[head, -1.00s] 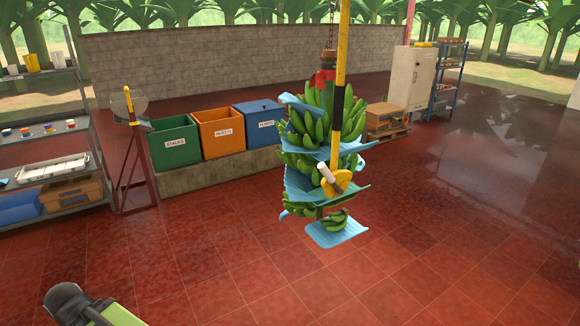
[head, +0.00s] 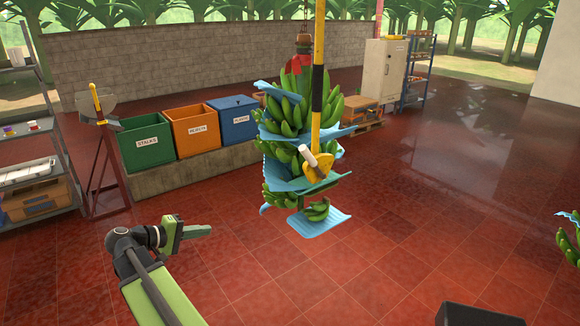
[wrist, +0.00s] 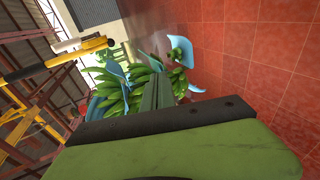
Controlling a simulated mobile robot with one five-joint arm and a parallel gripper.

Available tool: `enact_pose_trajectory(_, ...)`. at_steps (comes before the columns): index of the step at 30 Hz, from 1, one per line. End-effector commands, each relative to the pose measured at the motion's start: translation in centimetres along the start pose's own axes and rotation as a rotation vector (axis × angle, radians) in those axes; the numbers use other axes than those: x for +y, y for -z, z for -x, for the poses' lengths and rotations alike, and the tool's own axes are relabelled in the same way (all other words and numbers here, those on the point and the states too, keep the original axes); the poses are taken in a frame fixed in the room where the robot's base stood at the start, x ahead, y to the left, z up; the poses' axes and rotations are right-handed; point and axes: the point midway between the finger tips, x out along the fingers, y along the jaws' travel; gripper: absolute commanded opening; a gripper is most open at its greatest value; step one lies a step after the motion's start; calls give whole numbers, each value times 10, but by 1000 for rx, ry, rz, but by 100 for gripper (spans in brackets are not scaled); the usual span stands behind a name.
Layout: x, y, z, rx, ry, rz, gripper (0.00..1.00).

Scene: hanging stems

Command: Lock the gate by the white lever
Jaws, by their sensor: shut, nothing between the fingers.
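The white lever (head: 307,153) is a short, pale, tilted handle on the yellow gate plate (head: 319,166). The plate is at the lower end of a yellow and black upright bar (head: 319,60), in front of the hanging banana bunch (head: 290,110). My gripper (head: 211,231) is shut and empty, below and left of the lever and well apart from it. In the wrist view my shut fingers (wrist: 158,90) point towards the bananas (wrist: 128,92).
Blue sheets (head: 320,222) hang between the banana layers. Green, orange and blue bins (head: 195,130) stand behind on a low block wall. A red stand (head: 105,160) and shelves are at left. Another bunch (head: 568,250) shows at the right edge. The red tiled floor between is clear.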

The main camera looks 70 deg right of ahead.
Motion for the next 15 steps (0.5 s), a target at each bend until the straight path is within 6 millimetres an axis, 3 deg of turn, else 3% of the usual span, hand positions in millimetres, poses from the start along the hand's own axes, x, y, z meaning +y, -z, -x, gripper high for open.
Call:
enact_pose_trajectory(1,33,-3,-40,-62,-151,-29,0)
enact_pose_trajectory(3,88,-14,-72,-132,-359,-50,0)
enact_pose_trajectory(6,146,-29,-95,-209,-588,-56,0)
enact_pose_trajectory(10,184,-40,-102,-261,-753,-49,0)
enact_pose_trajectory(15,196,-43,-102,-273,-798,-46,0)
